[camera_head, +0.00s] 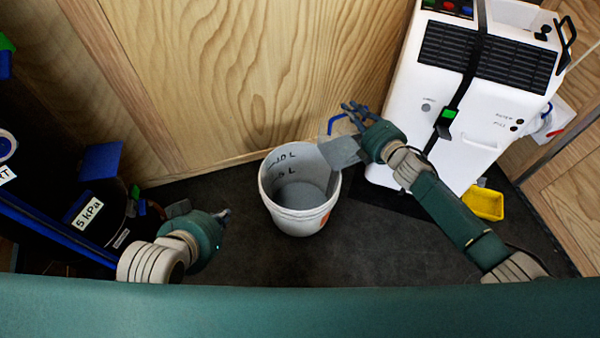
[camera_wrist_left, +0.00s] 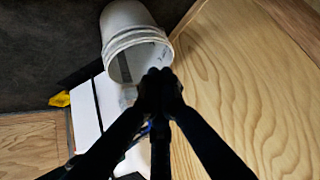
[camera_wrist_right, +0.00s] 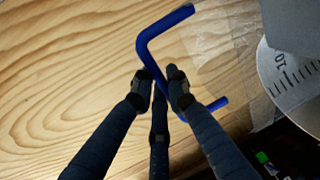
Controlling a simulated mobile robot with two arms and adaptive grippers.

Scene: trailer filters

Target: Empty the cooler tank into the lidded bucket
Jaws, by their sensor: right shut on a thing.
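The white bucket (camera_head: 298,222) stands upright on the dark floor, its top uncovered, with litre marks inside. It also shows in the left wrist view (camera_wrist_left: 125,22). I cannot tell whether there is liquid in it. My right gripper (camera_head: 352,115) is shut on the blue handle (camera_wrist_right: 150,52) of a clear tank with a grey panel (camera_head: 345,152). The tank is at the bucket's right rim, partly overlapping it in the picture; its contents cannot be made out. My left gripper (camera_head: 226,214) is shut and empty, left of the bucket. The white cooler (camera_head: 400,110) stands at right.
A yellow tray (camera_head: 484,203) lies on the floor by the cooler. A wooden wall (camera_head: 240,80) rises behind the bucket. Dark equipment with blue parts and a 5 kPa label (camera_head: 88,210) fills the left side. The floor in front of the bucket is clear.

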